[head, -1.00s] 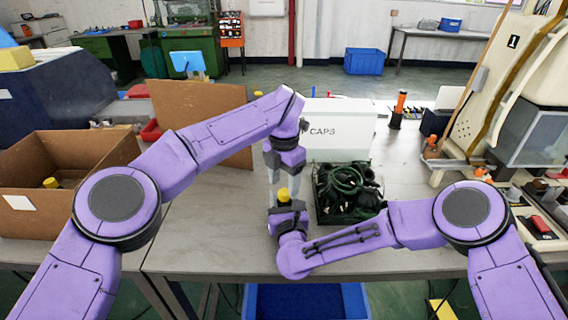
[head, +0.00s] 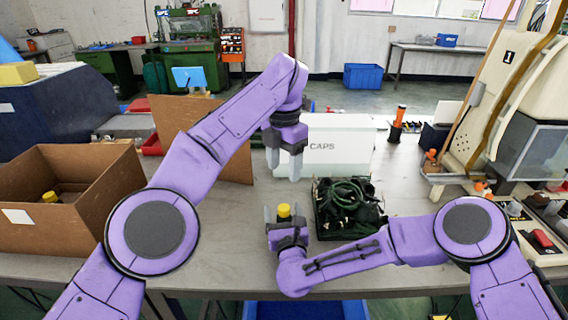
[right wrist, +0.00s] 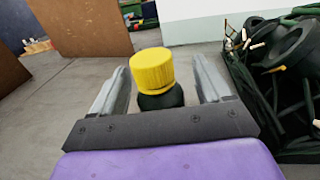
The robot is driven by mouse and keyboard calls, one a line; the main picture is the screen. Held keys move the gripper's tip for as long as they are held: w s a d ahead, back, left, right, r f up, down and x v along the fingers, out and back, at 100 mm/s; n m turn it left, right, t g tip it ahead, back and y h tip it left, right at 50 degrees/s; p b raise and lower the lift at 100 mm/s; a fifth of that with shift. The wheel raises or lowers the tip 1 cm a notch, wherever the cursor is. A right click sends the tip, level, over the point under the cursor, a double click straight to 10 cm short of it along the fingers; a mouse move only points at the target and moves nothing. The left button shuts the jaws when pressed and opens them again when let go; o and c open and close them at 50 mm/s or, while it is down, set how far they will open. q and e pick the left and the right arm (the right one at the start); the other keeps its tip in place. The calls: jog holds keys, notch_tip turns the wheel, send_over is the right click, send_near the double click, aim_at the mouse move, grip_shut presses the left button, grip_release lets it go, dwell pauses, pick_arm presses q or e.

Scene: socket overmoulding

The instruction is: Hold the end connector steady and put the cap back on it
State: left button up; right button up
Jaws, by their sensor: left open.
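The end connector (right wrist: 161,99) is a dark body standing upright between the fingers of my right gripper (head: 284,212). The yellow cap (head: 284,211) sits on top of it; it also shows in the right wrist view (right wrist: 152,70).
A black tray (head: 318,228) of dark cables lies right of my right gripper. A white box marked CAPS (head: 345,146) stands behind. A cardboard box (head: 100,225) at the left holds a yellow-capped part (head: 50,197). Bare table (head: 220,225) lies left of my right gripper.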

jog(key=shift+s, duration=0.1)
jog(key=s, duration=0.3)
jog(key=s+d+b, duration=0.1)
jog(key=s, duration=0.6)
jog(key=shift+s+d+b, duration=0.1)
jog(key=shift+d+b, duration=0.2)
jog(key=shift+d, duration=0.05)
